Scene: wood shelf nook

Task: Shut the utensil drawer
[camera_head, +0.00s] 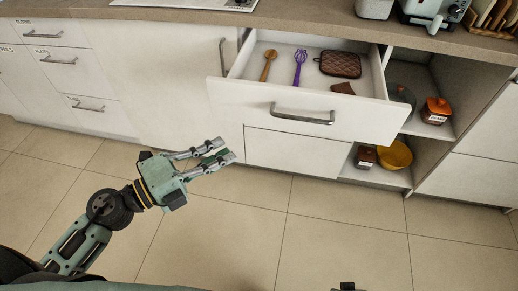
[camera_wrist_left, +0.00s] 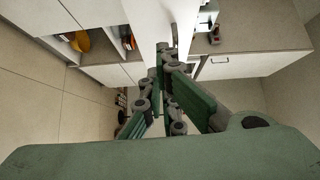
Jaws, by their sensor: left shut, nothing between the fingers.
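The utensil drawer (camera_head: 330,116) is pulled open in the head view, its white front and grey bar handle (camera_head: 303,114) standing out from the counter. Inside lie a wooden spoon (camera_head: 268,66), a purple whisk (camera_head: 300,68), a brown quilted mitt (camera_head: 340,64) and a small brown piece (camera_head: 343,88). My left gripper (camera_head: 225,151) is shut and empty, in front of the cabinets, left of and below the drawer front in the picture, apart from the handle. In the left wrist view, its fingers (camera_wrist_left: 169,58) reach towards a white panel. My right gripper does not show clearly.
Right of the drawer, an open shelf nook (camera_head: 422,80) holds an orange jar (camera_head: 436,110), a yellow bowl (camera_head: 395,154) and a small dark jar (camera_head: 365,157). The counter (camera_head: 300,16) runs above. The tiled floor (camera_head: 300,230) in front is clear.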

